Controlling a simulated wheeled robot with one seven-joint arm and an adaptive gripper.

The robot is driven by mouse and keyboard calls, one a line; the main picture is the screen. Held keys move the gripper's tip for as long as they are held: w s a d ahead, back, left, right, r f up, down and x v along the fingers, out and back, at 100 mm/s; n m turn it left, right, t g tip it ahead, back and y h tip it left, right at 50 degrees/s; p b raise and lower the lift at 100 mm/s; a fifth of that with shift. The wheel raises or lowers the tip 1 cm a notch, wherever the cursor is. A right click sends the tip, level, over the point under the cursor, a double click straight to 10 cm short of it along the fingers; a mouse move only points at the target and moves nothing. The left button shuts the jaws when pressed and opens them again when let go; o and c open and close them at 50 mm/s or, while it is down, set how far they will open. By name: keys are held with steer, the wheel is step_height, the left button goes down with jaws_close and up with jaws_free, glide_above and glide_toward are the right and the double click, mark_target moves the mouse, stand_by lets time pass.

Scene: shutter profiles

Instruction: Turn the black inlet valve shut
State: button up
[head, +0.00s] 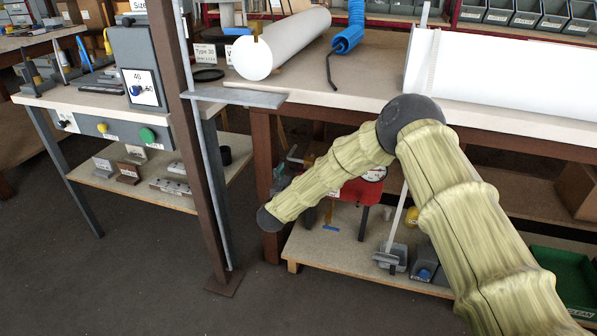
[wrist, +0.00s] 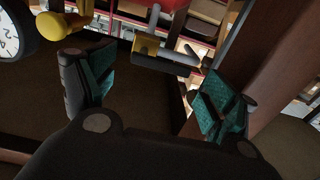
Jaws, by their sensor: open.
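In the wrist view my gripper (wrist: 155,88) is open, with its two teal-padded fingers wide apart and nothing between them. Beyond the fingertips, near the top middle, is a brass-yellow fitting with a dark grey bar-shaped handle (wrist: 178,63), which looks like the black inlet valve. The handle lies roughly across the picture, apart from both fingers. Part of the red unit (head: 357,190) shows beside the arm under the bench.
A round white dial gauge (wrist: 12,35) and a yellow fitting (wrist: 62,24) are near the left finger in the wrist view. A brown post (wrist: 285,65) stands close on the right.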

mark_target(298, 169)
steer(key=shift+x, duration=1.65)
steer(key=shift+c, duration=0.2)
steer(key=c, duration=1)
